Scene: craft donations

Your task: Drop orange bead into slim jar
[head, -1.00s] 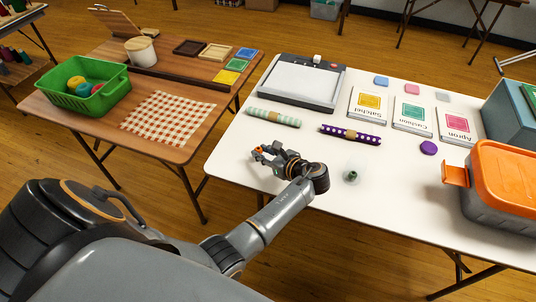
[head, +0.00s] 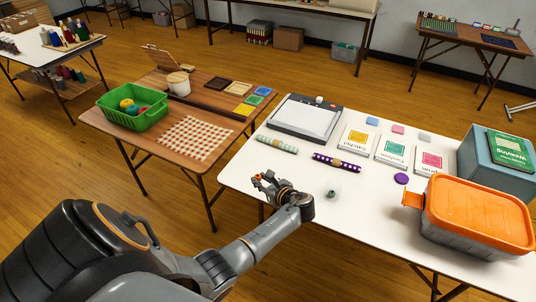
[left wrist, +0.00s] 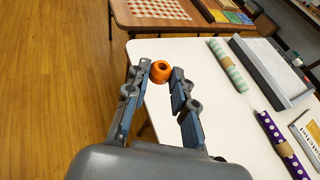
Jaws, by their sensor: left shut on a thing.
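An orange bead (left wrist: 160,71) is held between the fingertips of my left gripper in the left wrist view. My left gripper (head: 262,179) is shut on it, above the left part of the white table (head: 252,178). A small clear jar (head: 332,192) with something dark at its bottom stands on the table, to the right of my left gripper and apart from it. The jar is small and see-through, so its rim is hard to make out. My right gripper is not in view.
A mint roll (head: 277,144) and a purple dotted roll (head: 337,162) lie behind the gripper and jar. A paper trimmer (head: 305,118) is further back. An orange-lidded box (head: 478,212) stands at the right. A wooden table (head: 150,134) with a green basket (head: 132,110) is at the left.

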